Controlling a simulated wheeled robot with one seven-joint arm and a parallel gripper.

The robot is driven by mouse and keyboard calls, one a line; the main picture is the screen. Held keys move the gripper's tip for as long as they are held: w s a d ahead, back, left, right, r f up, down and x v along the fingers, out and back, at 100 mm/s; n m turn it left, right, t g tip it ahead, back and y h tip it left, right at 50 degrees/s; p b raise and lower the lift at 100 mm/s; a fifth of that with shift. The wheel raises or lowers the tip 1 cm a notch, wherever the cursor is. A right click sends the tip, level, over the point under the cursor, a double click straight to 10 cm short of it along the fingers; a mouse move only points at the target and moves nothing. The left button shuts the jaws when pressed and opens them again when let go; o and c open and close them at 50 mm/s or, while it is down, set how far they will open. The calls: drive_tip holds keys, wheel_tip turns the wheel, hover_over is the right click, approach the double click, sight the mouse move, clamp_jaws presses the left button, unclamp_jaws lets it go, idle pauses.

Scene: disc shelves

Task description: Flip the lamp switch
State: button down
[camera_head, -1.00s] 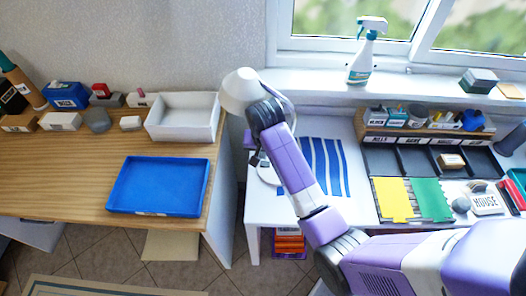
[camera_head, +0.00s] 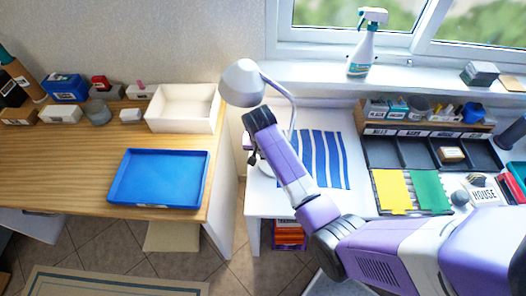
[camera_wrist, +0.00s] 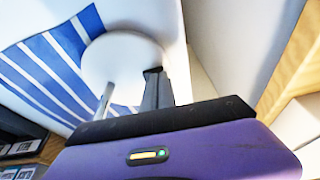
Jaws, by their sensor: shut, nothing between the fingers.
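The white desk lamp's head (camera_head: 243,83) and curved neck (camera_head: 285,92) show at the left end of the white desk. Its round white base (camera_wrist: 118,58) is at the upper middle of the wrist view, with its thin post (camera_wrist: 105,98) beside my gripper. My gripper (camera_wrist: 154,73) is shut and empty; its dark fingers reach over the base. In the head view my gripper (camera_head: 251,158) is beside the base, below the lamp head, partly hidden by my wrist. I cannot make out the switch, or whether my fingers touch the base.
A blue-striped mat (camera_head: 325,160) lies right of the lamp. A dark compartment tray (camera_head: 418,152) stands farther right. The wooden table (camera_head: 60,170) at left carries a blue tray (camera_head: 158,178) and a white bin (camera_head: 184,105). A spray bottle (camera_head: 366,45) stands on the sill.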

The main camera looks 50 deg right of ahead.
drive_tip(key=shift+f, duration=0.2)
drive_tip(key=shift+s, duration=0.1)
drive_tip(key=shift+s+d+p, duration=0.45)
drive_tip(key=shift+s+p, duration=0.15)
drive_tip(key=shift+s, duration=0.1)
drive_tip(key=shift+r, duration=0.15)
